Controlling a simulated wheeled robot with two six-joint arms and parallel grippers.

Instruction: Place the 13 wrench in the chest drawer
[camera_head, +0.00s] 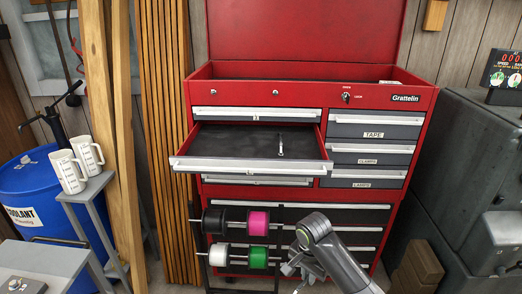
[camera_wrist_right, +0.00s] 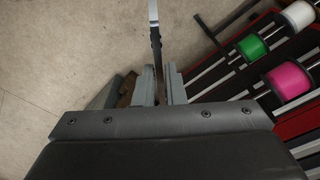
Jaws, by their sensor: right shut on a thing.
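My right gripper (camera_head: 293,268) is low in front of the chest, at the right end of the spool rack. In the right wrist view its fingers (camera_wrist_right: 162,88) are shut on a long, thin, grey metal wrench (camera_wrist_right: 154,28), seen nearly edge-on; its size mark cannot be read. The red tool chest (camera_head: 318,72) has one wide upper drawer (camera_head: 225,142) pulled open. A small slim metal tool (camera_head: 280,145) lies on the dark drawer floor, right of the middle. My left gripper is not in view.
A rack with black, pink (camera_head: 258,223), green (camera_head: 258,257) and white spools stands before the lower drawers. Closed drawers labelled TAPE (camera_head: 373,134), CLAMPS and LAMPS are to the right of the open one. Most of the open drawer's floor is bare.

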